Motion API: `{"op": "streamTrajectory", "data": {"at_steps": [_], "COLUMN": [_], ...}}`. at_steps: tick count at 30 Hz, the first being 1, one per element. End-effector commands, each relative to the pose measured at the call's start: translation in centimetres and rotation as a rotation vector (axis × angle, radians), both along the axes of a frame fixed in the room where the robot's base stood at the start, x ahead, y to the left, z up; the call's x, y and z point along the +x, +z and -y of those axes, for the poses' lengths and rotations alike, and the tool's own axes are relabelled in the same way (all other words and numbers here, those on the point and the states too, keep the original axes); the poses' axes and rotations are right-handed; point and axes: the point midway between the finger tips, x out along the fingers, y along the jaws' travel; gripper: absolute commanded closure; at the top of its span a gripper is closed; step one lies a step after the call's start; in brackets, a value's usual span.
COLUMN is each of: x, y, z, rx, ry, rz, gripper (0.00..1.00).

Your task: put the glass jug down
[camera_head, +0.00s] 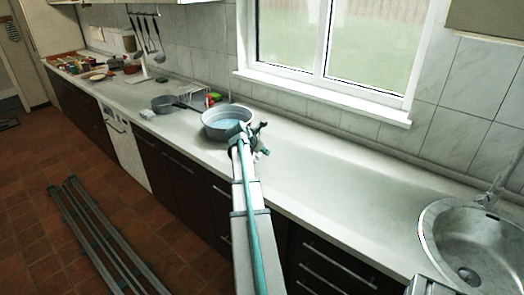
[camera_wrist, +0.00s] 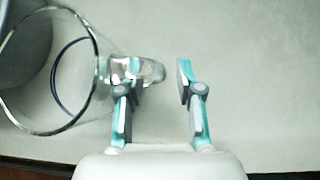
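The clear glass jug (camera_wrist: 97,88) is at the left in the wrist view, seen from above with its round rim and a dark ring lower down. Its handle (camera_wrist: 152,72) points right, toward my gripper (camera_wrist: 157,78). My gripper is open, its fingers well apart. The handle's end reaches into the gap near the left finger, and the right finger is clear of it. I cannot tell whether the left finger touches the handle, or whether the jug's base rests on the counter. In the head view my gripper (camera_head: 247,140) is beside the grey pot; the jug is not clearly made out there.
The grey pot (camera_head: 210,126) stands on the pale counter (camera_head: 330,180), close to the jug. A smaller dark pan (camera_head: 164,103) and a dish rack (camera_head: 193,94) are farther left. The counter is clear rightward to the sink (camera_head: 470,245). A tiled wall and window are behind.

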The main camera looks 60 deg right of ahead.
Motion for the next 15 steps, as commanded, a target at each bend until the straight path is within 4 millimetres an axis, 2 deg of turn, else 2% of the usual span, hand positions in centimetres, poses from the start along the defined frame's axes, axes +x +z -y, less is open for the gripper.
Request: {"op": "streamTrajectory", "data": {"at_steps": [8, 15], "x": [0.0, -0.1], "y": [0.6, 3.1], "z": [-0.4, -3.1], "rx": [-0.001, -0.002], "ry": [0.001, 0.002], "rz": [0.001, 0.002], "gripper": [0.64, 0.64]}}
